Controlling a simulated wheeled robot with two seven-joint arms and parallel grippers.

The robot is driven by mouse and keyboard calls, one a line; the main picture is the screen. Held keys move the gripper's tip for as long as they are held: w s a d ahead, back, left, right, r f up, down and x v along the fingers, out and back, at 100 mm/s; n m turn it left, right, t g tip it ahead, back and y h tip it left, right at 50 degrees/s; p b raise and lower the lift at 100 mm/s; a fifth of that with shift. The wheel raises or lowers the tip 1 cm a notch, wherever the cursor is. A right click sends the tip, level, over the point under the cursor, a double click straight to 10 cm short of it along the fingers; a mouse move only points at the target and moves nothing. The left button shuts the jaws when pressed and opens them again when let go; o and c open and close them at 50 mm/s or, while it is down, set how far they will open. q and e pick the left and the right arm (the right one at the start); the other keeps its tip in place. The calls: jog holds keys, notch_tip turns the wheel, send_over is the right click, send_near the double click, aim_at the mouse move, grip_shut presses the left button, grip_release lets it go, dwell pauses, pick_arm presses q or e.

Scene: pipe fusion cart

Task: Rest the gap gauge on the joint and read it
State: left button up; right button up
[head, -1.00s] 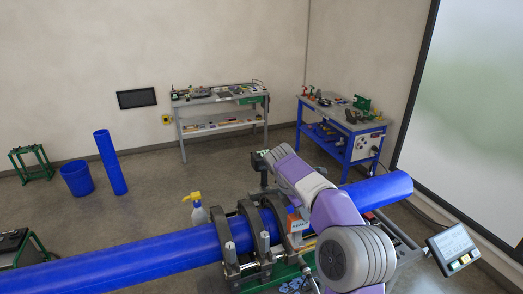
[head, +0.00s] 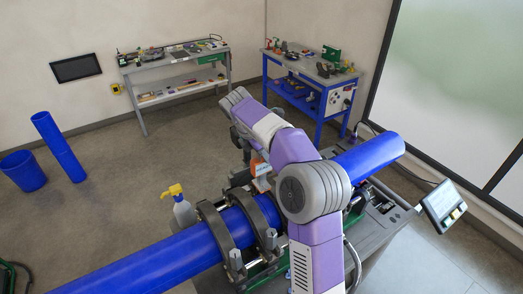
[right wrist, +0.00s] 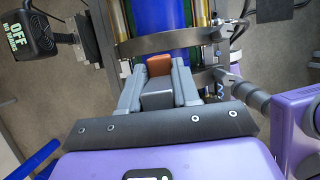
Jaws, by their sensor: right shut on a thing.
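My right gripper (head: 251,163) hangs over the far side of the blue pipe (head: 366,157), partly hidden by my own arm. It is shut on an orange-ended piece, which I take to be the gap gauge (head: 259,168); a pale part shows below the orange. In the right wrist view the orange block (right wrist: 159,66) sits between the two grey fingers (right wrist: 159,84), in front of a metal clamp band and the blue pipe (right wrist: 163,18). Dark clamp rings (head: 212,232) stand around the pipe. I cannot tell whether the gauge touches the pipe. My left gripper is out of view.
A tilted screen (head: 441,203) is at the right. A black box (right wrist: 28,34) marked OFF shows in the wrist view.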

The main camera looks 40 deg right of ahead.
aim_at(264, 176)
jog(key=shift+w+d+f, duration=0.1)
jog(key=shift+w, duration=0.05)
jog(key=shift+w+f, duration=0.1)
jog(key=shift+f, duration=0.25)
notch_tip(264, 176, down, 5)
jog(key=b, duration=0.3)
jog(key=shift+f+b, duration=0.55)
jog(key=shift+f, duration=1.6)
jog(key=shift+s+f, duration=0.2)
jog(key=shift+f, duration=0.1)
dwell(2.2)
jog(key=shift+r, duration=0.1)
dwell(1.0)
